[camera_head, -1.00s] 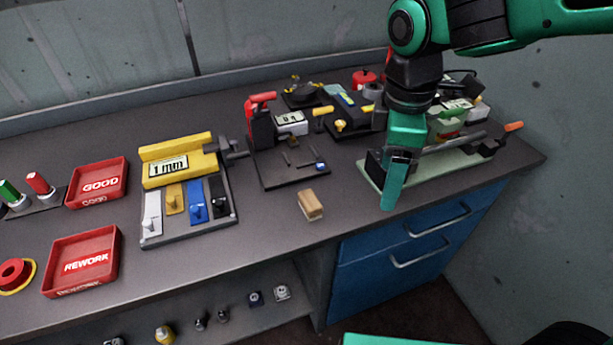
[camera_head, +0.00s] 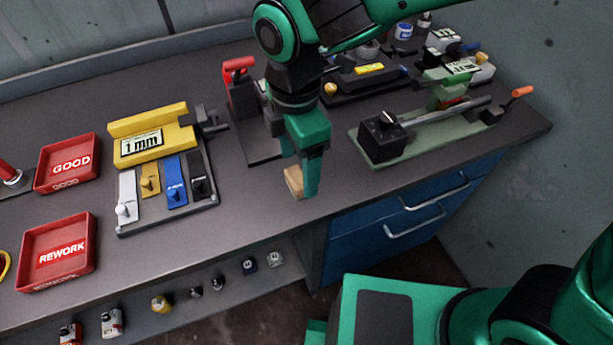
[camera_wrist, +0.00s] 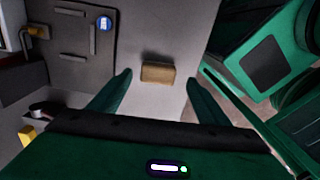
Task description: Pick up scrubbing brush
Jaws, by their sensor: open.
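The scrubbing brush, a small tan wooden block (camera_head: 294,183), lies on the dark workbench near its front edge. In the head view my gripper (camera_head: 307,190) points down right at the brush, and its finger hides part of the block. In the wrist view the brush (camera_wrist: 158,72) lies ahead of and between my two spread green fingers (camera_wrist: 157,85). The gripper is open and holds nothing. How high the fingertips are above the bench is hard to tell.
A black plate with a red-handled clamp (camera_head: 240,85) stands behind the brush. A green fixture with a long bar (camera_head: 420,130) is to the right. The yellow gauge rack (camera_head: 150,140) and red GOOD (camera_head: 68,163) and REWORK (camera_head: 62,252) trays are to the left. The bench around the brush's left is clear.

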